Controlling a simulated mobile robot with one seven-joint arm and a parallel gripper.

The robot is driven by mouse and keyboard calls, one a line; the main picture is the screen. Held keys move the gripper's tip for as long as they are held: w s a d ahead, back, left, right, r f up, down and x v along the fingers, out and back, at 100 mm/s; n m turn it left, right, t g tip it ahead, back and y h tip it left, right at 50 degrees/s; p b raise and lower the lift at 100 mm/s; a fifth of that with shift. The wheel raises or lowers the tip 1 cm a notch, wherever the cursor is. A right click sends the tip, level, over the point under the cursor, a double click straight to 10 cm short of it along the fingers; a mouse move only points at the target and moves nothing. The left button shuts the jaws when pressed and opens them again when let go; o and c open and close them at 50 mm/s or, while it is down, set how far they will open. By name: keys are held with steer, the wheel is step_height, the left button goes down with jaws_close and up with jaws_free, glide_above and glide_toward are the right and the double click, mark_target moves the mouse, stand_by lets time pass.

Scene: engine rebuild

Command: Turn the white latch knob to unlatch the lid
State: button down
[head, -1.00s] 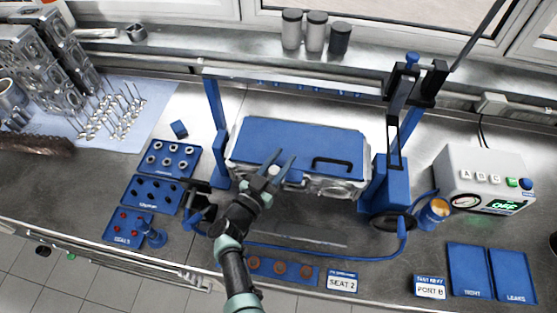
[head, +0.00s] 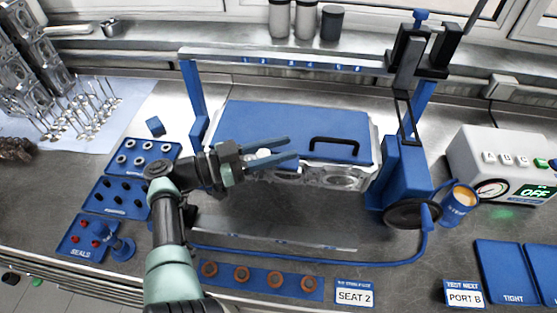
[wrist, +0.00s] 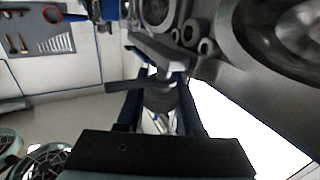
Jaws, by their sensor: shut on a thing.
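The blue lid (head: 270,122) with a black handle (head: 335,146) lies closed and flat on the metal engine head (head: 340,178) in the blue stand. The white latch knob (head: 263,154) shows at the lid's front edge, left of the handle. My gripper (head: 294,149) reaches in from the left, its two blue fingers either side of the knob and shut on it. In the wrist view my gripper (wrist: 158,95) has a shaded, rounded piece between its fingers, close to the metal casting. The knob's exact turn angle cannot be told.
The stand's blue frame (head: 190,95) rises behind and beside the lid. Blue trays of small parts (head: 118,198) lie left. A strip with copper-coloured rings (head: 262,277) lies in front. A test box (head: 500,150) and blue cup (head: 458,200) stand right.

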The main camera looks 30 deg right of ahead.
steer(key=shift+s+a+r+m+g+b, duration=0.15)
steer(key=shift+m+g+b, duration=0.35)
steer(key=shift+g+b, duration=0.5)
steer(key=c, duration=0.6)
jaws_free()
steer(key=shift+o, duration=0.3)
